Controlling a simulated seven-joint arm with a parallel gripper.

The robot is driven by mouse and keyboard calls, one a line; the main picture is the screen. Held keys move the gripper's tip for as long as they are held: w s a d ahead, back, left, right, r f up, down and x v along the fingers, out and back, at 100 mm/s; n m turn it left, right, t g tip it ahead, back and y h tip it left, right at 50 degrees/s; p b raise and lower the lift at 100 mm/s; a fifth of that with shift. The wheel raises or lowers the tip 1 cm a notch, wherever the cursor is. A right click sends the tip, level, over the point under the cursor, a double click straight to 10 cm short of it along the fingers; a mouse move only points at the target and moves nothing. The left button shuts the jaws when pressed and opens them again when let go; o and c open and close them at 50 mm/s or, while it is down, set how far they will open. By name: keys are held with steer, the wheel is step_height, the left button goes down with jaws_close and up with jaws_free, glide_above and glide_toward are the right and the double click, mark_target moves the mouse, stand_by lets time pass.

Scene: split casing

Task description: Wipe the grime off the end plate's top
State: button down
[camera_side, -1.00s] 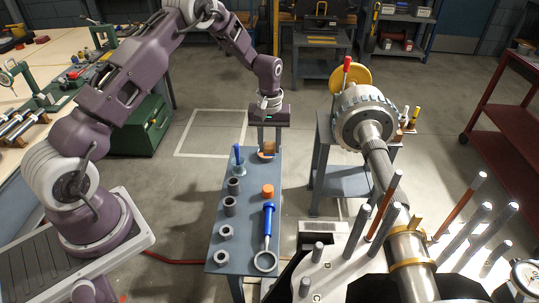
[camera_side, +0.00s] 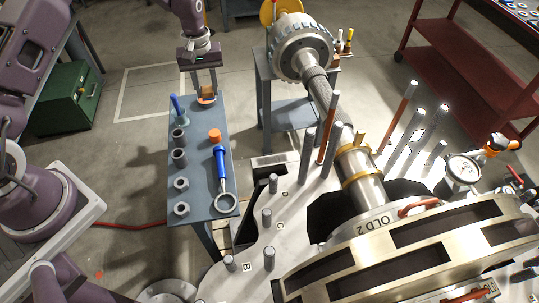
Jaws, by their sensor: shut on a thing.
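My gripper (camera_side: 206,88) points down at the far end of the narrow blue-grey bench (camera_side: 205,150). It is shut on a small tan-orange block (camera_side: 208,97); I cannot tell whether the block rests on the bench top or is just above it. A pale flat plate (camera_side: 290,225) with upright studs and letters lies at lower centre, well to the right of my gripper. I cannot tell for sure whether this is the end plate, and I make out no clear grime on it.
A shaft with a toothed flange (camera_side: 300,48) and tall studs rise to the right. A brass-coloured casing (camera_side: 400,250) fills the lower right.

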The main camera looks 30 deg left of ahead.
steer(key=w+d+f, duration=0.2)
steer(key=w+d, duration=0.1)
steer(key=d, duration=0.9)
glide_above(289, 157)
step_height(289, 157, down, 2)
steer(key=shift+f, duration=4.05)
steer(key=shift+s+a, duration=3.5)
steer(key=shift+w+d, duration=3.05)
steer(key=shift+w, duration=0.05)
steer(key=shift+w+d, duration=0.4)
steer(key=shift+d, duration=0.1)
step_height(289, 157, up, 8)
